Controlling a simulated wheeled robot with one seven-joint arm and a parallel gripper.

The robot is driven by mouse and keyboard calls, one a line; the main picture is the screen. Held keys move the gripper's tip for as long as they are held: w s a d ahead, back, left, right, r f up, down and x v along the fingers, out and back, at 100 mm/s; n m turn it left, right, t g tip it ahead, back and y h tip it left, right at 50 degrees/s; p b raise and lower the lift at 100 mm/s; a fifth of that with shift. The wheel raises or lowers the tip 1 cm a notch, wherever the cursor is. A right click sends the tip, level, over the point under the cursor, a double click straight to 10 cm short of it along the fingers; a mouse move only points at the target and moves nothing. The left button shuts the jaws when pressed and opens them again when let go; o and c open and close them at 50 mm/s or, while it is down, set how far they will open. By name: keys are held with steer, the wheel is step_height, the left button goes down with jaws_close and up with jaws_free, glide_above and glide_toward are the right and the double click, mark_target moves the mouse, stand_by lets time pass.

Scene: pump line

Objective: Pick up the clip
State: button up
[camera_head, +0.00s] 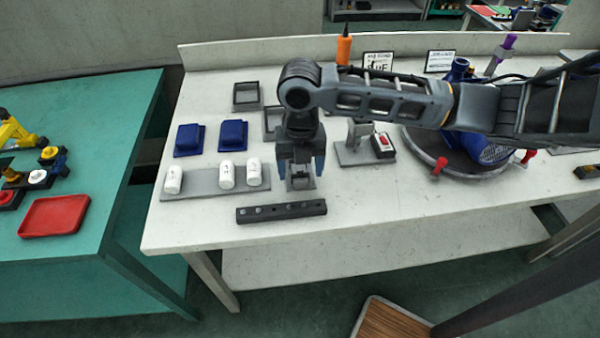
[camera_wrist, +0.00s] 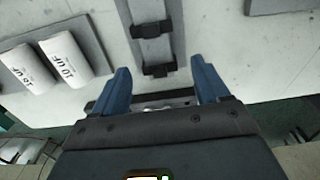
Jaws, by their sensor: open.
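A grey strip (camera_wrist: 147,10) lies on the white table and carries two small black clip-like pieces. One black piece (camera_wrist: 151,29) is farther up the wrist view; the other black piece (camera_wrist: 160,69) shows between my fingertips. I cannot tell which of them is the clip. My gripper (camera_head: 300,177) (camera_wrist: 160,72) points down over the strip, with its blue fingers apart and nothing held. In the head view the gripper hides most of the strip; a grey end (camera_head: 301,184) shows between the fingers.
A dark bar with studs (camera_head: 281,211) lies just in front of my gripper. A grey block with a red switch (camera_head: 382,145) is to the right. The table's front right is clear.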

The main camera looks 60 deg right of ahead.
steer(key=shift+f, duration=0.25)
steer(key=shift+c, duration=0.4)
steer(key=c, duration=1)
steer(key=shift+c, duration=0.2)
steer(key=shift+r, duration=0.15)
